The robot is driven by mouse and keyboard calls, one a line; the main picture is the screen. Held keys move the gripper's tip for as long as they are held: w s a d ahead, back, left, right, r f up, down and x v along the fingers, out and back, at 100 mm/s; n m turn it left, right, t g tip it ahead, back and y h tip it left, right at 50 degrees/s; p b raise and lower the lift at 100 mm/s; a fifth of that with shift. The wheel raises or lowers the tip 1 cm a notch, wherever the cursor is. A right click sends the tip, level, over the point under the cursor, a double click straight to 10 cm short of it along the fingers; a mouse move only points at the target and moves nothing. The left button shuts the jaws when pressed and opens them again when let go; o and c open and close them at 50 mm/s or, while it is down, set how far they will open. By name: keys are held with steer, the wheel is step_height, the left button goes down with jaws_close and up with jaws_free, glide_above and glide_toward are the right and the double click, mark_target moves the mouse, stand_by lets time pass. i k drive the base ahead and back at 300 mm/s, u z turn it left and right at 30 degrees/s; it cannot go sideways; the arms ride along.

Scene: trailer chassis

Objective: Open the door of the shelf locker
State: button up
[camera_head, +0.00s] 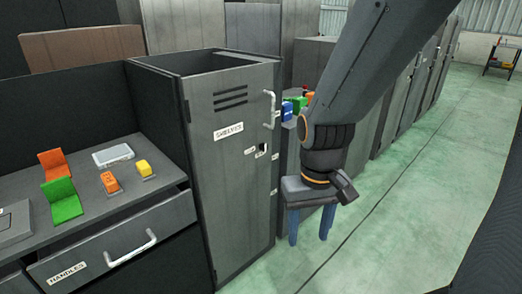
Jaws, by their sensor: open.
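The shelf locker is a tall grey cabinet in the middle of the head view. Its door (235,190) bears a "SHELVES" label, dark vent slots and a lock plate with small tags. The door looks closed, flush with the frame. A pale vertical bar handle (269,110) sits at the door's upper right edge. My gripper (311,223) hangs to the right of the door, lower than the handle, with its blue fingers pointing down. It is open and empty, apart from both the handle and the door.
At left, a workbench (90,195) holds orange, green and yellow items and a pale case. Its drawer (110,245), labelled "HANDLES", appears slightly open. Small coloured items (292,107) sit behind the handle. More grey cabinets (395,105) run back at right. Green floor (420,190) is clear at right.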

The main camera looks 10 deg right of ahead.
mark_target(229, 112)
steer(key=u, duration=0.1)
steer(key=k, duration=0.45)
steer(key=z, duration=1.2)
steer(key=i, duration=1.25)
steer(key=u, duration=0.5)
